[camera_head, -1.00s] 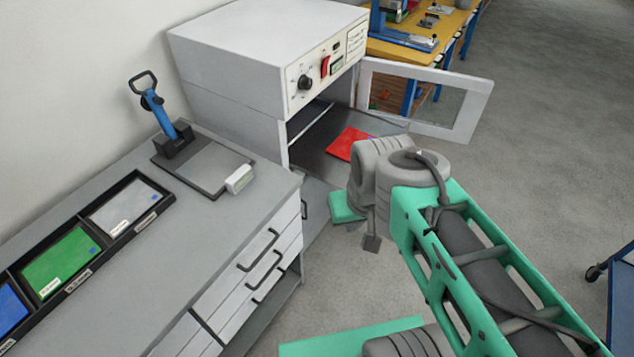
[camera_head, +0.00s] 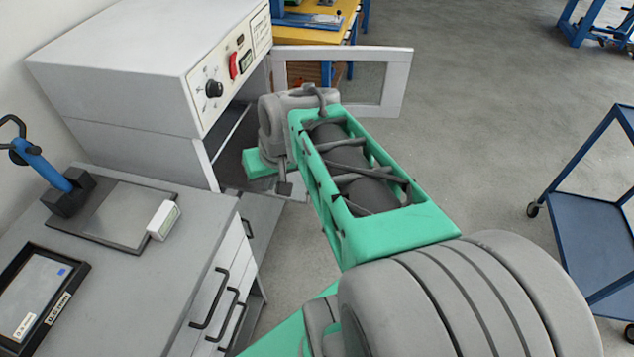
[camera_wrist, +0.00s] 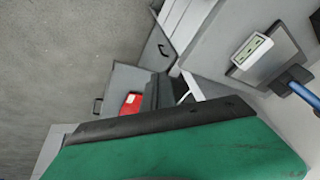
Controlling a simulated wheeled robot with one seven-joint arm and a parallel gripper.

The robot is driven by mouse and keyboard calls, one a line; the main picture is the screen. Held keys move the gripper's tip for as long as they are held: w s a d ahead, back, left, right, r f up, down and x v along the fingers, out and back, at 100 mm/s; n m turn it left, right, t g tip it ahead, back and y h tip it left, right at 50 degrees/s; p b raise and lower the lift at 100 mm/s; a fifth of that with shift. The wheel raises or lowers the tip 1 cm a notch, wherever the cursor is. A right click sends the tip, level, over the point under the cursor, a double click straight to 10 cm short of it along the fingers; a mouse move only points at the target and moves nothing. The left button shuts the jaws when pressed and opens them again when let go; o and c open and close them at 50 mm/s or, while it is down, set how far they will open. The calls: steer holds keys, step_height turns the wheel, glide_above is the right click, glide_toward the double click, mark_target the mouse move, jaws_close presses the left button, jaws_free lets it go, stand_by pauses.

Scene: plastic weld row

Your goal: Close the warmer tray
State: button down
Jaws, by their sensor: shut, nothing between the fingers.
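The warmer is a white box (camera_head: 150,70) with a dial and red switch, at the upper left of the head view. Its tray is mostly hidden there behind my arm. In the wrist view the grey tray (camera_wrist: 119,78) sticks out, with a red piece (camera_wrist: 131,99) on it and a black handle (camera_wrist: 97,106) at its edge. My gripper's dark fingers (camera_wrist: 158,90) appear shut and empty, over or beside the tray; contact cannot be told.
The warmer's windowed door (camera_head: 397,80) stands open to the right of my arm. A grey workbench (camera_head: 150,290) with drawers and a blue-handled tool (camera_head: 42,163) is at left. A blue cart (camera_head: 590,230) stands at right. Floor between is clear.

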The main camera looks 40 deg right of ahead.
steer(key=s+d+f+m+t+b, duration=0.15)
steer(key=d+f+m+b, duration=0.35)
steer(key=d, duration=0.7)
steer(key=s+d+f+m+t+b, duration=0.1)
steer(key=d+f+m+t+b, duration=0.15)
steer(key=d+f, duration=0.7)
steer(key=w+f+n+b, duration=0.1)
steer(key=w+f+b, duration=0.1)
steer(key=w+f, duration=0.3)
steer(key=w, duration=0.4)
steer(key=shift+w+a+g+h, duration=0.2)
steer(key=shift+g+h, duration=0.1)
steer(key=shift+g, duration=0.1)
